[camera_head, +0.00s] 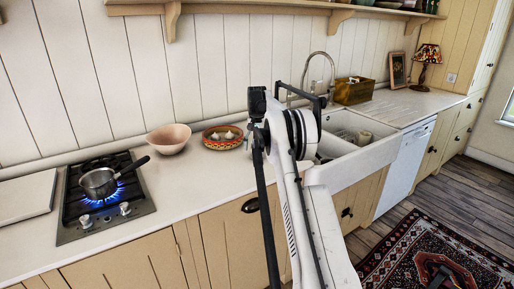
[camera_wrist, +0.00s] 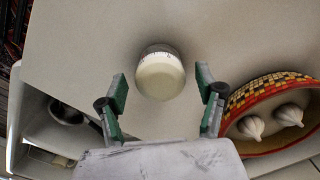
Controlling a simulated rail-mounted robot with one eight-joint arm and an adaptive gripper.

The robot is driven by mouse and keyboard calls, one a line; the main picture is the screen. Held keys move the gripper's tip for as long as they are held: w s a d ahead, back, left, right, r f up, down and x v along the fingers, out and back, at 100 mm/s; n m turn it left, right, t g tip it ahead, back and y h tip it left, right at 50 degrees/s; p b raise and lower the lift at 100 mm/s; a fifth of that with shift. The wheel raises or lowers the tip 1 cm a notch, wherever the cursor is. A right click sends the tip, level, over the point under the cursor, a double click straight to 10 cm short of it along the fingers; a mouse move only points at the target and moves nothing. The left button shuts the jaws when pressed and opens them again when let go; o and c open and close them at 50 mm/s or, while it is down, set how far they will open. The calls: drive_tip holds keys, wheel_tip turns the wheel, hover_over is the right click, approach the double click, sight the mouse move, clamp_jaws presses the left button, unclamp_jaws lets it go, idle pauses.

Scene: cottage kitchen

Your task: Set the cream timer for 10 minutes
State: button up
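The cream timer (camera_wrist: 160,76) stands on the pale worktop in the wrist view. It is round, with a plain cream top and a band of small dark marks around its side. My gripper (camera_wrist: 160,84) is open, with a green-padded finger to the left and right of the timer and gaps on both sides. I cannot tell how high the fingertips are above the worktop. In the head view my gripper (camera_head: 258,105) is over the counter beside the sink, and my arm hides the timer there.
A patterned bowl (camera_wrist: 268,112) holding garlic bulbs is close to the right finger. The sink (camera_wrist: 48,125) lies to the left. In the head view, a pink bowl (camera_head: 168,139) and a lit hob (camera_head: 103,198) with a saucepan (camera_head: 100,182) are at left. A wooden box (camera_head: 353,91) stands behind the sink.

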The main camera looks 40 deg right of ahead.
sight(257, 146)
wheel_tip(257, 146, up, 12)
idle(0.7)
idle(0.4)
